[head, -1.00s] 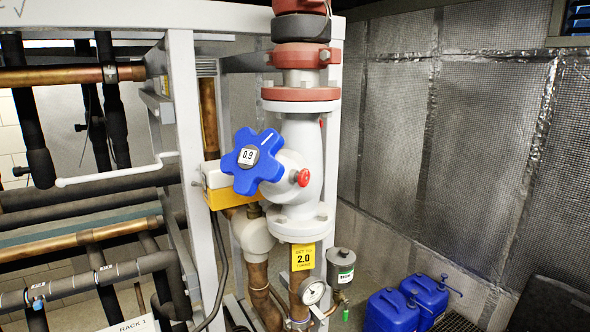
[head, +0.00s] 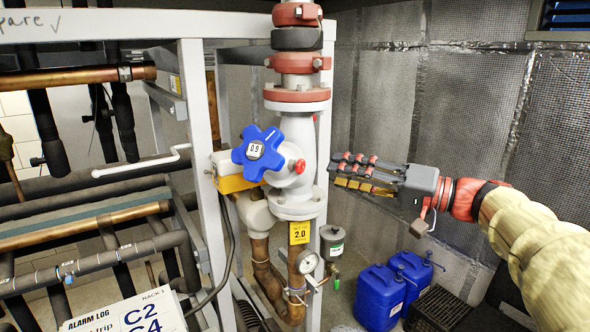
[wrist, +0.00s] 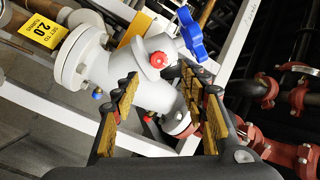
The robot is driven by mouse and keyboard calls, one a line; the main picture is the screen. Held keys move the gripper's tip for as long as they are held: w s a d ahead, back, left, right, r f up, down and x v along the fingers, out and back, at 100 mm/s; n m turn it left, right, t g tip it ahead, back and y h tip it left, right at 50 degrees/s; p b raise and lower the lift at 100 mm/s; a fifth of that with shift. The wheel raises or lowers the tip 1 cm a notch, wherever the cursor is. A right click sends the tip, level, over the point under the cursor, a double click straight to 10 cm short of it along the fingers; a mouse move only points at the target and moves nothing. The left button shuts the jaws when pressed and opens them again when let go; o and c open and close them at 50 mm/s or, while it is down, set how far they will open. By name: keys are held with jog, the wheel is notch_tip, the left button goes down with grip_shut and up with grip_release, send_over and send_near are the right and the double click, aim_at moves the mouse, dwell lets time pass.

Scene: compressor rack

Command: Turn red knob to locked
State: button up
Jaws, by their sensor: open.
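In the wrist view the red knob (wrist: 158,59) faces the camera, beyond and between my fingertips, with the blue handwheel (wrist: 190,34) above right. My gripper (head: 345,171) is right of the valve in the head view, fingers pointing left at about the knob's height. In the wrist view my gripper (wrist: 160,85) is open and empty, its yellow pads apart. It does not touch the knob.
A yellow "2.0" tag (head: 299,232), a gauge (head: 309,262) and a small grey canister (head: 332,242) are below the valve. Blue jugs (head: 381,296) stand on the floor. The white rack frame (head: 196,130) is left. An alarm log sheet (head: 130,312) is at lower left.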

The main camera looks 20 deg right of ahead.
aim_at(303, 167)
jog(key=shift+p+x, duration=0.4)
jog(key=shift+x, duration=3.5)
jog(key=shift+f, duration=0.15)
jog(key=shift+c, duration=1.3)
jog(key=c, duration=0.7)
grip_shut()
